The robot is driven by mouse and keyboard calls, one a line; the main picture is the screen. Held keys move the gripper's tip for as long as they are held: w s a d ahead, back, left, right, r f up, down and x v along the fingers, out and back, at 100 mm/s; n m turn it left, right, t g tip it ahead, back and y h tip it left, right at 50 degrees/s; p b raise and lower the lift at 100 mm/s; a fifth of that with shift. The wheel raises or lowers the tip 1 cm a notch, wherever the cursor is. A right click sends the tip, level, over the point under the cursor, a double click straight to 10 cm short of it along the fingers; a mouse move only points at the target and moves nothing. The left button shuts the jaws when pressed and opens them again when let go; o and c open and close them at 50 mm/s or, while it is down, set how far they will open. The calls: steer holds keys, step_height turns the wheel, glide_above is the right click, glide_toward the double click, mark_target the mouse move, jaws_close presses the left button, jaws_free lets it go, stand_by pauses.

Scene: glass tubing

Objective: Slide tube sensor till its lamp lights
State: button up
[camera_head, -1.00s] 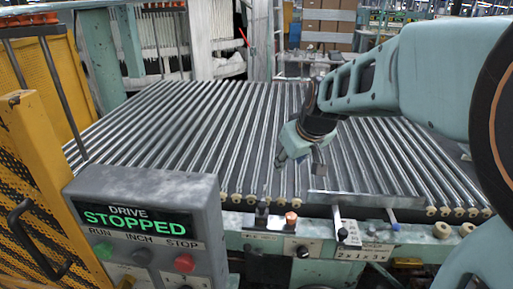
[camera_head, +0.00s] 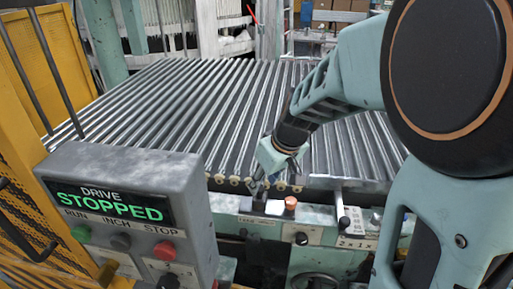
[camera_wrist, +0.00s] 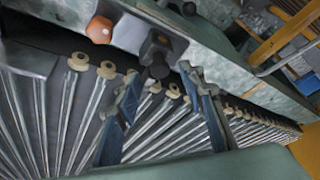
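A small black block (camera_head: 252,206), which looks like the tube sensor, sits on the front rail at the ends of the rollers. It also shows in the wrist view (camera_wrist: 157,48). An orange-capped round piece (camera_head: 291,203) stands just right of it; I cannot tell if it is the lamp, and no glow shows. It is at upper left in the wrist view (camera_wrist: 100,29). My gripper (camera_head: 262,186) points down just above the black block. In the wrist view my gripper (camera_wrist: 160,78) is open, its fingertips spread either side of the block's near end, with nothing held.
The bed of metal rollers or tubes (camera_head: 190,110) fills the middle, with pale end caps along the rail. A grey control box (camera_head: 130,215) reading "DRIVE STOPPED" stands front left, beside a yellow guard (camera_head: 25,130).

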mark_target(262, 187)
steer(key=shift+b+x, duration=0.4)
steer(key=shift+x, duration=0.85)
steer(key=shift+c, duration=0.4)
jaws_close()
